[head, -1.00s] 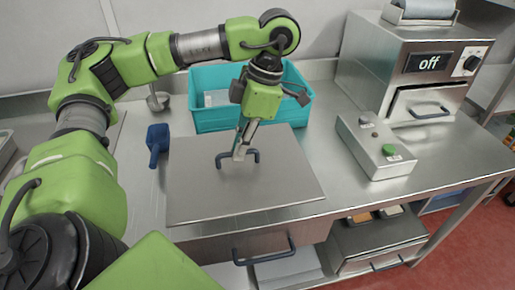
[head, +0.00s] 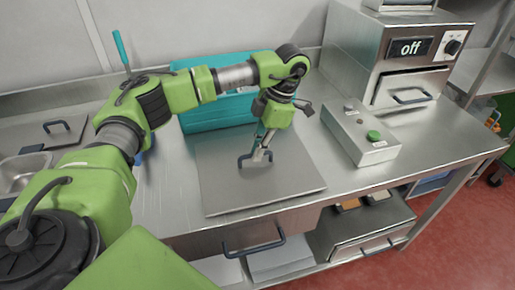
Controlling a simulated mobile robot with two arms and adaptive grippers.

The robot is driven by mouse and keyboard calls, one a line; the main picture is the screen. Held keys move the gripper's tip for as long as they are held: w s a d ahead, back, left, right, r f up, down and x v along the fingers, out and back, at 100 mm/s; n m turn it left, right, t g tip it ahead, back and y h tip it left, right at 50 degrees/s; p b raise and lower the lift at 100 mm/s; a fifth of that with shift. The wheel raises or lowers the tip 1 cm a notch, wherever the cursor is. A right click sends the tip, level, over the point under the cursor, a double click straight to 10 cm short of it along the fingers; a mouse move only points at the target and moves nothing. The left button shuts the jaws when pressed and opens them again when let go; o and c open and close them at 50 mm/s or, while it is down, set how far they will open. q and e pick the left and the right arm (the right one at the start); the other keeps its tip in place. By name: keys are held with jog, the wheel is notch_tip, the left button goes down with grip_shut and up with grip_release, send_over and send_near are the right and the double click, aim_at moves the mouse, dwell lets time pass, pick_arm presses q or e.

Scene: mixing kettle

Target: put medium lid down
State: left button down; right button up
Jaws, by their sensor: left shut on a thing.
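The medium lid (head: 225,185) is a flat, square grey metal plate with a dark bar handle (head: 243,163) near its middle. In the head view it is level over the steel counter, in front of the teal bin. I cannot tell whether it rests on the counter or is held just above it. My left gripper (head: 261,152) points down over the lid and is shut on its handle, partly hiding the handle. My right gripper is not in view.
A teal bin (head: 197,112) stands behind the lid. Bare counter (head: 425,140) lies at the right. A blue scoop is mostly hidden behind my arm.

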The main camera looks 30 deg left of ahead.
pick_arm(q)
jog(key=shift+f, duration=0.15)
jog(key=c, duration=2.2)
grip_release()
jog(key=shift+o, duration=0.2)
jog(key=v, duration=1.2)
